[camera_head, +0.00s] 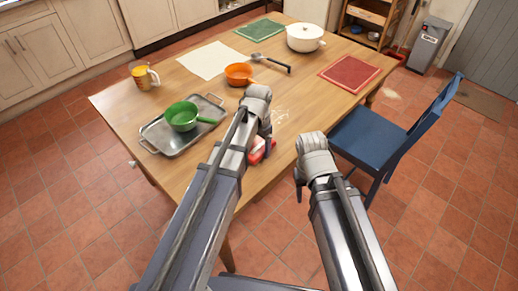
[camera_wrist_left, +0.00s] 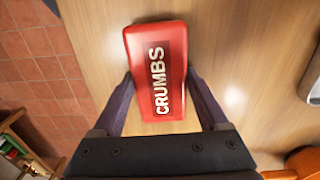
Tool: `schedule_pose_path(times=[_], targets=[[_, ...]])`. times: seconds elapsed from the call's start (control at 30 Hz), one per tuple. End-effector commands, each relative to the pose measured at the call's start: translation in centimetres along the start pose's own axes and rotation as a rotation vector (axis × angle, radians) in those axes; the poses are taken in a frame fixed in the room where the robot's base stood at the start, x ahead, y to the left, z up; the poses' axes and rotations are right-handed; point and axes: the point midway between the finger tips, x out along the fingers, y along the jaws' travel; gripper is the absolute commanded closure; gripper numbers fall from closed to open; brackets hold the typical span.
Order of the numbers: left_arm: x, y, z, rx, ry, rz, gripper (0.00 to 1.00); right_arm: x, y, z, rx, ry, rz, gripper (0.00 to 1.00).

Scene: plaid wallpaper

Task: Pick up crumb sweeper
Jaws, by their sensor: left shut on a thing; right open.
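The crumb sweeper is a red block with a dark label reading CRUMBS (camera_wrist_left: 158,70) in the left wrist view. In the head view the red crumb sweeper (camera_head: 258,151) shows at the table's near edge, partly hidden behind my left arm. My left gripper (camera_wrist_left: 160,105) is shut on the crumb sweeper, one finger against each long side. In the head view my left gripper (camera_head: 265,135) is mostly hidden by its own wrist. My right gripper (camera_head: 300,188) is open and empty, off the table's near right edge. Whether the sweeper touches the table is unclear.
The wooden table (camera_head: 190,85) holds a metal tray (camera_head: 165,140) with a green pan (camera_head: 182,115), an orange pan (camera_head: 238,73), a ladle (camera_head: 272,63), a white pot (camera_head: 305,37) and a red mat (camera_head: 350,71). Pale crumbs (camera_head: 280,115) lie nearby. A blue chair (camera_head: 375,135) stands right.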

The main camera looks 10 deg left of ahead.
Motion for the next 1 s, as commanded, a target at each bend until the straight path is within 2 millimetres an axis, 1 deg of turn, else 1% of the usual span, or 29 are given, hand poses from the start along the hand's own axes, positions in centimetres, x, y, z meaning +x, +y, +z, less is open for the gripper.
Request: schedule_pose_path(times=[0.17, 0.37, 0.57, 0.8, 0.9, 1.0], targets=[[-0.2, 0.0, 0.0, 0.000, 0.000, 0.000, 0.83, -0.2, 0.0, 0.0, 0.000, 0.000, 0.000, 0.50], [-1.4, 0.0, 0.0, 0.000, 0.000, 0.000, 0.83, -1.4, 0.1, 0.1, 0.000, 0.000, 0.000, 0.50], [-4.0, 0.0, 0.0, 0.000, 0.000, 0.000, 0.83, -4.0, 0.4, 0.2, 0.000, 0.000, 0.000, 0.50], [-7.9, 0.0, 0.0, 0.000, 0.000, 0.000, 0.83, -7.8, 0.8, 0.5, 0.001, 0.000, 0.000, 0.50], [-9.2, 0.0, 0.0, 0.000, 0.000, 0.000, 0.83, -9.1, 0.9, 0.5, 0.001, 0.000, 0.000, 0.50], [-9.9, 0.0, 0.0, 0.000, 0.000, 0.000, 0.83, -9.8, 0.9, 0.6, 0.001, 0.000, 0.000, 0.50]])
